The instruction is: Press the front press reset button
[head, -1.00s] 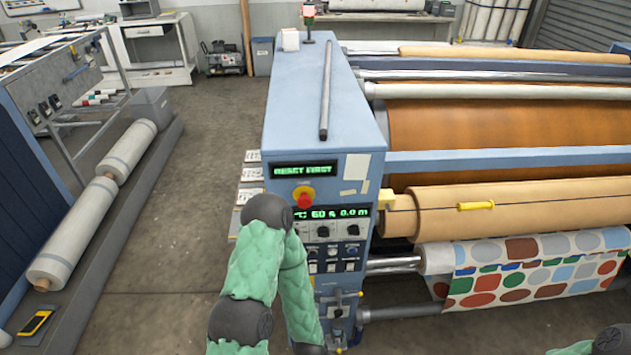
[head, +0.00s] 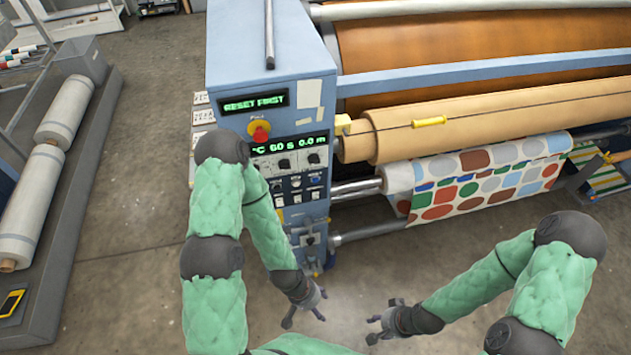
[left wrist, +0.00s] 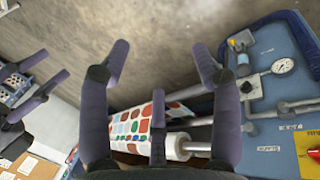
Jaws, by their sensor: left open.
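The press's blue control cabinet (head: 270,75) stands in the middle of the head view. Its upper display (head: 253,103) reads "RESET FIRST". A red mushroom button on a yellow base (head: 259,130) sits below it. Lower down is a panel of knobs and small buttons (head: 297,187), partly covered by my left arm; I cannot read which small button is reset. My left gripper (head: 308,304) is open and empty, low in front of the cabinet and below the panel. Its spread fingers (left wrist: 160,65) show in the left wrist view. My right gripper (head: 380,321) is open and empty, to its right.
A tan roller (head: 480,115) and spotted fabric (head: 485,175) lie right of the cabinet. A gauge (left wrist: 284,66) and pipes show on a blue panel in the left wrist view. White rolls (head: 35,195) lie on a rack at left. The floor between is clear.

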